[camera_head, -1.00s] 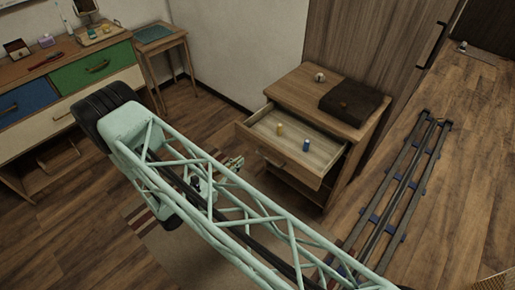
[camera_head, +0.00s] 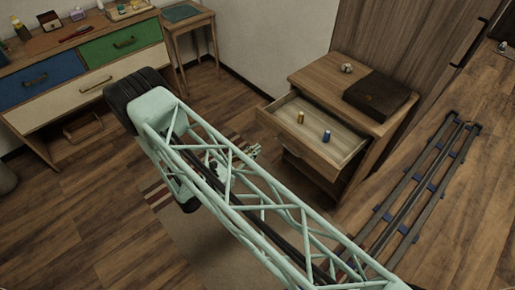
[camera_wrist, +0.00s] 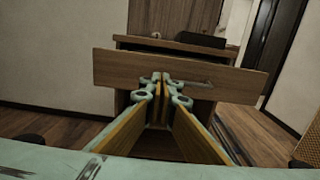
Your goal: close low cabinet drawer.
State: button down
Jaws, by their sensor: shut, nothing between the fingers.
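The low cabinet (camera_head: 377,122) is wooden, and its top drawer (camera_head: 290,138) is pulled out. Inside the drawer lie a small yellow cylinder (camera_head: 301,117) and a small blue cylinder (camera_head: 326,136). In the wrist view the drawer front (camera_wrist: 115,67) spans the middle, facing me. My gripper (camera_wrist: 165,78) is shut and empty. Its tips overlap the lower middle of the drawer front in the picture; I cannot tell whether they touch. In the head view my gripper (camera_head: 252,151) is partly hidden by my arm, to the front left of the drawer.
A dark brown case (camera_head: 376,97) and a small pale object (camera_head: 347,68) sit on the cabinet top. A dresser (camera_head: 85,70) with blue and green drawers stands at the left, beside a small table (camera_head: 188,20). A rug (camera_head: 195,235) lies under my arm. A wall stands behind the cabinet.

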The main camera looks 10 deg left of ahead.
aim_at(282, 130)
jog(key=shift+b+x, duration=0.8)
jog(key=shift+x, duration=5.75)
jog(key=shift+w+d, duration=0.1)
